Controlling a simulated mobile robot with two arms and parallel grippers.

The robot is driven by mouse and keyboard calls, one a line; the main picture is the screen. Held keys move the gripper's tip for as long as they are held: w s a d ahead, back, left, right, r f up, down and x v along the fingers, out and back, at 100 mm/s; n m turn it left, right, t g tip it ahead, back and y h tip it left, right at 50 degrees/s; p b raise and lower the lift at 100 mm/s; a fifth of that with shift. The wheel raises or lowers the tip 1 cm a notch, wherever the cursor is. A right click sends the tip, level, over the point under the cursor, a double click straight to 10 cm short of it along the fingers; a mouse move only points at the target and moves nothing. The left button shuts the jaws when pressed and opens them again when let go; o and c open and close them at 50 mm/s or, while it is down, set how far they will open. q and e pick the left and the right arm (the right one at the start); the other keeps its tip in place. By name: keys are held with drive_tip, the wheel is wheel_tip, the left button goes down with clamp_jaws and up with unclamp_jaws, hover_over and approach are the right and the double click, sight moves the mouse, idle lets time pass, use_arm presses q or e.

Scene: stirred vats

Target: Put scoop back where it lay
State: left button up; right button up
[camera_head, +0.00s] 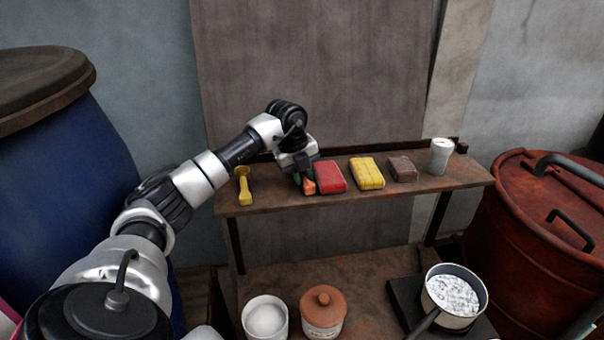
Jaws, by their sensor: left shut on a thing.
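My left gripper (303,180) reaches over the upper shelf, pointing down, at the left end of the row of blocks. It is shut on a small orange thing (309,187), beside the red block; a bit of green shows by the fingers. The gripper hides most of this thing, so I cannot tell whether it is the scoop or whether it touches the shelf. A yellow scoop-like tool (244,187) lies on the shelf's left end, apart from the gripper. My right gripper is not in view.
The shelf (270,204) also holds a red block (329,177), a yellow block (366,173), a brown block (401,168) and a white cup (440,156). Below stand a white pot (265,319), a lidded clay jar (323,312) and a saucepan (454,294). Drums (540,230) flank the shelf.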

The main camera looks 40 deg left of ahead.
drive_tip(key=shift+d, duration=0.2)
use_arm(q)
drive_tip(key=o, duration=0.8)
drive_tip(key=shift+f, duration=0.1)
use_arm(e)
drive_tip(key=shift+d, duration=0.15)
use_arm(q)
drive_tip(key=shift+o, duration=0.2)
drive_tip(key=b+v, duration=0.2)
drive_tip(key=v, duration=0.9)
drive_tip(key=shift+b, duration=0.35)
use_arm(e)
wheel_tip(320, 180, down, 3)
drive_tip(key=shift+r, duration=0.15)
use_arm(q)
drive_tip(key=shift+w+f, duration=0.1)
